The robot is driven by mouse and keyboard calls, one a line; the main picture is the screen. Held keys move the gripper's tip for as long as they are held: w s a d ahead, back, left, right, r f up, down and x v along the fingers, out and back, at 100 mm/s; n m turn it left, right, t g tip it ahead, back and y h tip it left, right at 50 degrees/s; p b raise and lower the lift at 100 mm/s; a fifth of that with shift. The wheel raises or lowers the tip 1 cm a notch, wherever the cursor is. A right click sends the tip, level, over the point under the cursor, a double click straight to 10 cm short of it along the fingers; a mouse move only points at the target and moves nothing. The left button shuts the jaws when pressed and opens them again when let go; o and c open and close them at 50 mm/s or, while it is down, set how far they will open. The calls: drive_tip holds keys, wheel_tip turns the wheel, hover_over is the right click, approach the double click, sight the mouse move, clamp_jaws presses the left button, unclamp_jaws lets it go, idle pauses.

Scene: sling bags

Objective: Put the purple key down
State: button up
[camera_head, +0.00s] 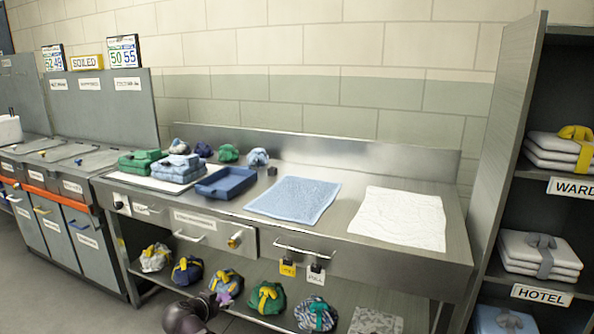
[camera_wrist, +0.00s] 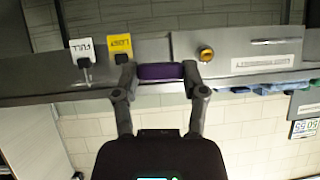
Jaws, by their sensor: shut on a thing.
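The purple key (camera_wrist: 160,71) is a small purple bar. It lies crosswise between the fingertips of my gripper (camera_wrist: 161,75) in the wrist view. My gripper is shut on it, in front of the bench's drawer side. In the head view, my dark gripper (camera_head: 211,299) shows at the bottom, low before the bench, with a small purple patch at its tip that looks like the key. From these views I cannot tell the gap between the key and the bench.
The steel bench (camera_head: 345,228) carries a blue tray (camera_head: 226,182), a blue mat (camera_head: 294,199) and a white mat (camera_head: 400,216). Yellow (camera_head: 287,268) and white (camera_head: 316,274) tags hang at its front. Several tied bundles (camera_head: 268,298) fill the lower shelf. A shelving unit (camera_head: 497,160) stands right.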

drive_tip(key=w+d+n+y, duration=0.2)
drive_tip(key=d, duration=1.7)
drive_tip(key=w+d+n+y, duration=0.2)
drive_tip(key=w+d, duration=0.1)
drive_tip(key=d, duration=1.6)
wheel_tip(320, 180, up, 24)
drive_tip(key=p, duration=2.4)
drive_tip(key=shift+r+t+p, duration=0.25)
drive_tip(key=shift+t+p, duration=0.05)
drive_tip(key=shift+s, duration=0.25)
